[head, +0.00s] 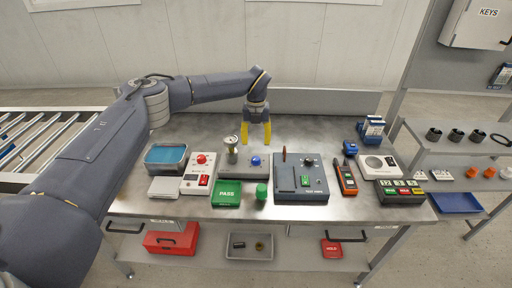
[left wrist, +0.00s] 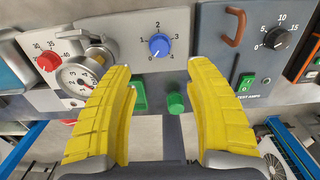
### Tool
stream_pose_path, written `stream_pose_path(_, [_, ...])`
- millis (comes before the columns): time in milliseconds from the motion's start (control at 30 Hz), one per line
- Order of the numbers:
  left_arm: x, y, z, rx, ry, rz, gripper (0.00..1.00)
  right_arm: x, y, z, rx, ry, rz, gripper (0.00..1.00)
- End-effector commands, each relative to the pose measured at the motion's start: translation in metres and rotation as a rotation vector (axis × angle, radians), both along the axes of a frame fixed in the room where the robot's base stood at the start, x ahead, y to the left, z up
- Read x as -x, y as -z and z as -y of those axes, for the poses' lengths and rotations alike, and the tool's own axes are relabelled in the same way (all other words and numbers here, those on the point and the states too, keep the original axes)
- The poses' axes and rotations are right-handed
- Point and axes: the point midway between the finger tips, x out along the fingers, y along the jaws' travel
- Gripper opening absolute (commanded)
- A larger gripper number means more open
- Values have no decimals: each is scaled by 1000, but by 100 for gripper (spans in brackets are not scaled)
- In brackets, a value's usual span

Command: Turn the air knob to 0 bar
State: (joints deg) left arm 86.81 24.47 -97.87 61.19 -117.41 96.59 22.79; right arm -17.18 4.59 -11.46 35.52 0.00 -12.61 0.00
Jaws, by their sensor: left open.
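The blue air knob (head: 255,161) sits on a grey station box in the middle of the bench. My right gripper is not in view.
A green PASS box (head: 226,194) and green button (head: 262,192) lie in front. An orange meter (head: 346,178) is farther right. The air above the bench is clear.

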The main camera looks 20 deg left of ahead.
Motion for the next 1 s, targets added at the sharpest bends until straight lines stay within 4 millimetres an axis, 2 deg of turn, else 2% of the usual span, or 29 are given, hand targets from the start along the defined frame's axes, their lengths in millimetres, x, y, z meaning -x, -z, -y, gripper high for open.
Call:
stream_pose_path(200, [0, -13, -1, -1, -1, 1, 54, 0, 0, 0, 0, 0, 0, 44])
stream_pose_path(667, [-1, -15, 0, 19, 3, 2, 54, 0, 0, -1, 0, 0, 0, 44])
stream_pose_path(767, [-4, -16, 3, 98, 20, 12, 54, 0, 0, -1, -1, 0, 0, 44])
stream_pose_path(867, [-11, -23, 7, 251, 51, 49, 54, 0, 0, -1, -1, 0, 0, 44])
stream_pose_path(1000, [-32, -50, 0, 524, 85, 182, 54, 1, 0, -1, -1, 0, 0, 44])
